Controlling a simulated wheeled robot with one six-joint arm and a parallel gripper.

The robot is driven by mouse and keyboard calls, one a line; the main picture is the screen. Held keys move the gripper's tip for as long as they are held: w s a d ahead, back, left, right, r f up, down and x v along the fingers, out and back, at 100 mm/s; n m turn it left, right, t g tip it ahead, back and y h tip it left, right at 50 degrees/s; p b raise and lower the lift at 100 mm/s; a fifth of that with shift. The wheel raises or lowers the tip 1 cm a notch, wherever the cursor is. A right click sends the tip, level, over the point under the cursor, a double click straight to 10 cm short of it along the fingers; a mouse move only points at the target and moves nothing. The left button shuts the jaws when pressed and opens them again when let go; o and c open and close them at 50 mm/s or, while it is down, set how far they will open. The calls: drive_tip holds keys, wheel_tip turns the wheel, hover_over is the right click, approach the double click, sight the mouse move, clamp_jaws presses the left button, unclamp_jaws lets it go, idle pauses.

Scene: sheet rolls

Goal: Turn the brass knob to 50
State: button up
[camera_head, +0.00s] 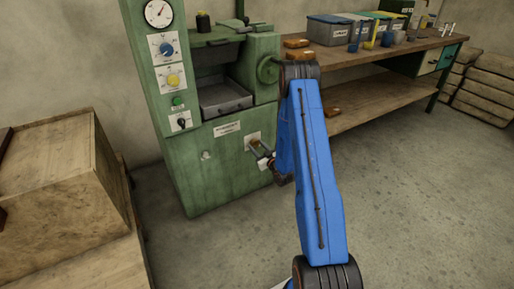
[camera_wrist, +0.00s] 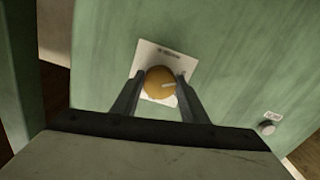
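The brass knob (camera_wrist: 158,83) sits on a white plate (camera_wrist: 150,54) on the green machine's front. A pale mark on the knob points to the right in the wrist view. The plate's print is too small to read. My gripper (camera_wrist: 161,77) is open, with one finger on each side of the knob and a narrow gap showing at both sides. In the head view my gripper (camera_head: 262,156) is close in front of the knob (camera_head: 254,144), low on the machine's right side. I cannot tell how deep the fingertips reach around the knob.
The green machine (camera_head: 200,185) also carries blue and yellow knobs (camera_head: 173,80) and a gauge. A small grey knob (camera_wrist: 267,128) is at lower right in the wrist view. A wooden crate (camera_head: 60,180) stands left, and a workbench (camera_head: 400,50) stands right. The floor in front is clear.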

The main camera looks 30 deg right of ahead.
drive_tip(key=shift+m, duration=0.4)
drive_tip(key=m, duration=0.5)
drive_tip(key=shift+a+m, duration=0.15)
drive_tip(key=shift+m, duration=0.25)
drive_tip(key=m, duration=0.7)
drive_tip(key=shift+r, duration=0.1)
drive_tip(key=m, duration=0.5)
drive_tip(key=shift+m, duration=0.3)
drive_tip(key=shift+r+m, duration=0.1)
drive_tip(key=shift+m, duration=2.2)
drive_tip(key=o, duration=1.1)
drive_tip(key=shift+s, duration=0.15)
drive_tip(key=s, duration=1.7)
drive_tip(key=shift+s+d, duration=0.1)
drive_tip(key=shift+d, duration=0.15)
